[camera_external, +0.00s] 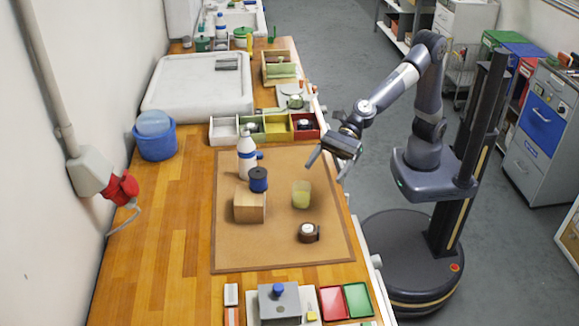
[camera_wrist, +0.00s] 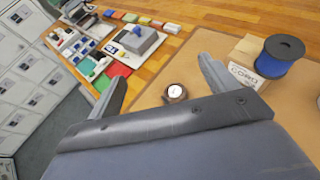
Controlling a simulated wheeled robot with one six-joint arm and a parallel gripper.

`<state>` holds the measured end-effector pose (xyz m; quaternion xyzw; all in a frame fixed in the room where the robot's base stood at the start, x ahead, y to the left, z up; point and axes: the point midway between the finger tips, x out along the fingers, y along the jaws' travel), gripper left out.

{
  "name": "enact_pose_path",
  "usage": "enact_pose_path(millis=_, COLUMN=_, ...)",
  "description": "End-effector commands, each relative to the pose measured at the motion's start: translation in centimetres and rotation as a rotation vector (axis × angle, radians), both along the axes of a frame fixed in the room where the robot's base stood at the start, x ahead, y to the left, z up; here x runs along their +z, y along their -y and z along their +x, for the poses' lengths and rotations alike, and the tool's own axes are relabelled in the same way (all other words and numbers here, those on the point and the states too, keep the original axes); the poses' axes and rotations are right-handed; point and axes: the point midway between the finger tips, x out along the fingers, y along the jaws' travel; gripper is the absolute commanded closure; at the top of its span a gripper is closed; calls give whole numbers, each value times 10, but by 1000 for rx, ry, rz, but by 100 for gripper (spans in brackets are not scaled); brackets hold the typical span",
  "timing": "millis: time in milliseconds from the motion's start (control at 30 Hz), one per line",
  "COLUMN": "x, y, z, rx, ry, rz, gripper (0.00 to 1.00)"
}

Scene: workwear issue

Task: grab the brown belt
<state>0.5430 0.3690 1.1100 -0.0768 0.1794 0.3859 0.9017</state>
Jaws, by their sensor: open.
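The brown belt (camera_external: 308,233) appears as a small dark brown coil with a pale round top, near the front right of the cork mat (camera_external: 235,240). My gripper (camera_external: 328,170) is open and empty, held above the bench's right edge. It is apart from the belt, which lies lower and nearer the external camera.
A translucent yellow cup (camera_external: 301,195) stands behind the coil. A cardboard box (camera_external: 249,206), blue spool (camera_external: 259,180) and white bottle (camera_external: 246,155) stand to its left. Red (camera_external: 333,303) and green (camera_external: 358,300) trays lie in front. The mat's front left is clear.

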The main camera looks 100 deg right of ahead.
Motion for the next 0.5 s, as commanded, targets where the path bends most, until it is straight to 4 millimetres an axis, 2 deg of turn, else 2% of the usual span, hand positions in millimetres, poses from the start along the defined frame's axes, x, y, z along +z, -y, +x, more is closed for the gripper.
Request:
enact_pose_path(millis=367, x=-39, y=1, z=0, rx=-7, ry=-6, rz=-1, gripper=19)
enact_pose_path(millis=500, x=-61, y=1, z=0, rx=-5, ry=-9, rz=0, gripper=19)
